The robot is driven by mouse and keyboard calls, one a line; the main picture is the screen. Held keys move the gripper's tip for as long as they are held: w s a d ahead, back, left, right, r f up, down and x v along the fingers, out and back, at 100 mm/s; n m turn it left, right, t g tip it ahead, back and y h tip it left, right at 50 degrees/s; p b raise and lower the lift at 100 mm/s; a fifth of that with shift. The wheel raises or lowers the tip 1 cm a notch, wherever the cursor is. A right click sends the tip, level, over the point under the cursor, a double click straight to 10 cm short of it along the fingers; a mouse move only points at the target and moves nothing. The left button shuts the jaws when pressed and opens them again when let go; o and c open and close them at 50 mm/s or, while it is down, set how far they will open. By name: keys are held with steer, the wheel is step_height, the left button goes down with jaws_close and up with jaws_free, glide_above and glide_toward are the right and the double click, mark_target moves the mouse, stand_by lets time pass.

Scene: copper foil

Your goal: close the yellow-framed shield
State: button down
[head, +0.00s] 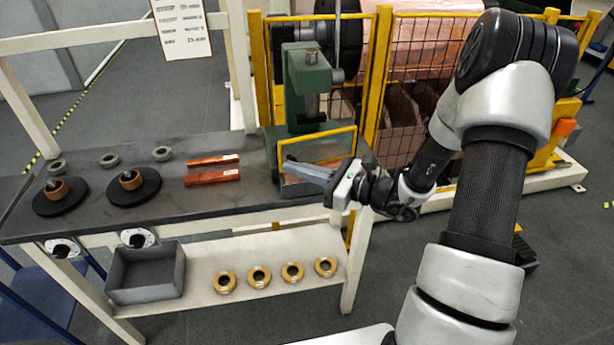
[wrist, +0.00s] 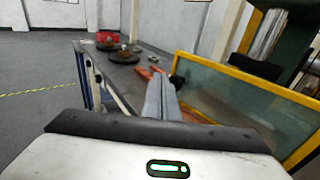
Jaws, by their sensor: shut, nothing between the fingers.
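The yellow-framed shield (head: 318,148) is a clear panel on the front of a green press (head: 307,88) at the right end of the workbench. In the wrist view the shield (wrist: 250,104) fills the right side, tilted, with a dark knob at its upper left corner. My gripper (head: 288,164) is in front of the shield, its fingers together and pointing left across its lower part. In the wrist view the fingers (wrist: 160,90) lie just left of the panel's edge. I cannot tell whether they touch the frame. The press base is partly hidden behind my gripper.
On the bench (head: 225,194) lie copper bars (head: 212,177), black discs with copper rings (head: 134,190) and several small grey-green rings. A lower shelf holds a grey bin (head: 146,273) and several brass rings. A yellow mesh fence (head: 415,85) stands behind the press.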

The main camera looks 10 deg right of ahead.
steer(key=shift+w+a, duration=0.25)
steer(key=shift+w, duration=0.4)
steer(key=shift+w+a, duration=0.25)
steer(key=shift+w, duration=0.4)
